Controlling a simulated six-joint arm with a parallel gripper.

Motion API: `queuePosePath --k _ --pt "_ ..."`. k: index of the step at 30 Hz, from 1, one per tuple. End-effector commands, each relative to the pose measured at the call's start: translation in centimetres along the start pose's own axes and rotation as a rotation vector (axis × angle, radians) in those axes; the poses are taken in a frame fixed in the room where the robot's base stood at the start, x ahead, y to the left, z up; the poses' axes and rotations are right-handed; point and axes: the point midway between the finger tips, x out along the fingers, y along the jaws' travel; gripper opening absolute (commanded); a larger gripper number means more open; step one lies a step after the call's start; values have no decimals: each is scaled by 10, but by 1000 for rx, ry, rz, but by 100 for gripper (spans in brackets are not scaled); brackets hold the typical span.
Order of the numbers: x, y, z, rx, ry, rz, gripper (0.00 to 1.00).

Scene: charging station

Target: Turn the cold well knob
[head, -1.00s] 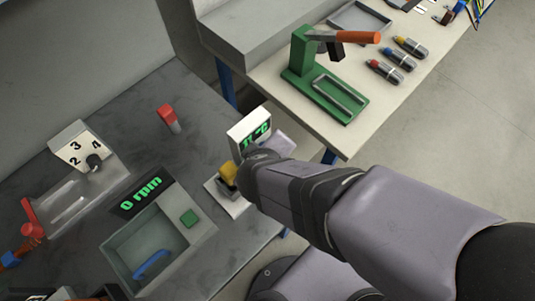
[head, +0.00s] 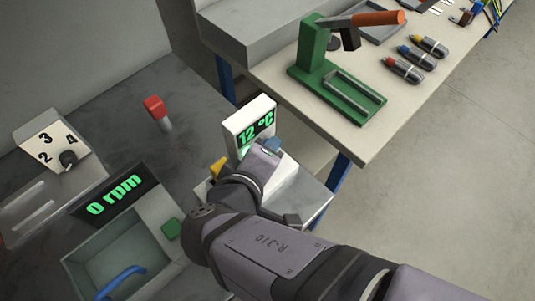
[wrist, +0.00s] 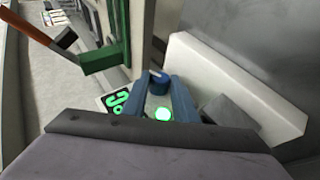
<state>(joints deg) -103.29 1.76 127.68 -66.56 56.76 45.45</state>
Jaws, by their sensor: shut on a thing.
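The cold well is a white unit with an upright display (head: 250,122) that reads 12 °C in green in the head view. The display also shows at a slant in the wrist view (wrist: 115,99). My gripper (wrist: 158,79) has two blue fingers. It is shut on a small dark blue round knob (wrist: 158,85), which sits between the fingertips. A green glow shows between the fingers. In the head view my gripper (head: 266,150) is just in front of the display, and the knob cannot be made out clearly there. A yellow piece (head: 218,167) shows left of my wrist.
A grey basin (head: 115,245) with a 0 rpm display (head: 112,196) and green button is at the left. A red-topped tube (head: 156,112) stands behind.

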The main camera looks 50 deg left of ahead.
Motion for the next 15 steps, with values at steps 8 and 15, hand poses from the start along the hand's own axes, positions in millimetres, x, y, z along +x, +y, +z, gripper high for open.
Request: queuePosePath --k 8,15 --pt "-1 1 -1 0 3 2 4" --pt "0 1 -1 0 2 1 45"
